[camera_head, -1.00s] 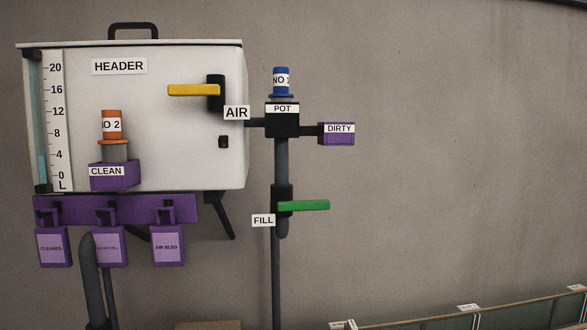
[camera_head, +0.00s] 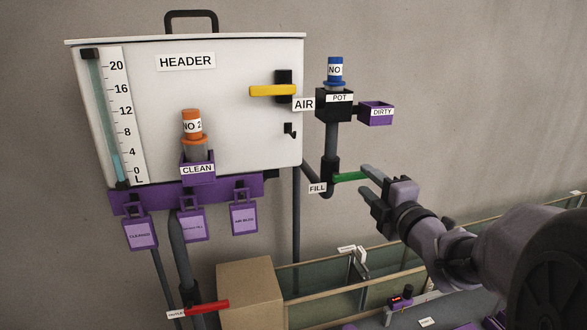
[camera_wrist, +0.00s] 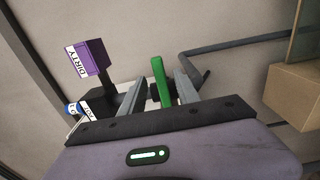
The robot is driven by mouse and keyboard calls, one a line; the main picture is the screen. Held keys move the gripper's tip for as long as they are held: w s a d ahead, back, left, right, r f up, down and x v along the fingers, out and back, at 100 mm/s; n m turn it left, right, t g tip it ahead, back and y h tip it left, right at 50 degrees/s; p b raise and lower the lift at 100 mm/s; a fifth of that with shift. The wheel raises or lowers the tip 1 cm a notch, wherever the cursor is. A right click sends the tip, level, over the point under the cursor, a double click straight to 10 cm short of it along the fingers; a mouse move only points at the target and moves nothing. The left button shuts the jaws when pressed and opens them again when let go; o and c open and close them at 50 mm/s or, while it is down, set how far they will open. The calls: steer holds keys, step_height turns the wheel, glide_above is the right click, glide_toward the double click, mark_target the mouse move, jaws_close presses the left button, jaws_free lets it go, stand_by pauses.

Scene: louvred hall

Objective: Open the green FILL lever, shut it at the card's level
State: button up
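The green FILL lever (camera_head: 349,177) sticks out to the right from its black valve body on the vertical pipe, about level. The FILL label (camera_head: 318,188) is below left of it. My gripper (camera_head: 367,180) is open at the lever's free end. In the wrist view the lever (camera_wrist: 159,82) stands between my two fingers, with gaps on both sides. The white HEADER tank (camera_head: 230,80) has a gauge (camera_head: 122,120) with teal liquid at its low end, near 4. Three purple cards (camera_head: 244,219) hang below; the middle card's text (camera_head: 193,226) is too small to read.
A yellow AIR lever (camera_head: 272,90), the black POT (camera_head: 334,106) with a blue cap and a purple DIRTY holder (camera_head: 376,113) are above the lever. A red lever (camera_head: 208,308), a cardboard box (camera_head: 250,292) and a glass-sided trough (camera_head: 330,265) are below.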

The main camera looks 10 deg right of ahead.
mark_target(362, 176)
steer(key=shift+w, duration=1.1)
steer(key=shift+w+a, duration=0.1)
steer(key=shift+w, duration=0.8)
steer(key=shift+s, duration=0.15)
jaws_close()
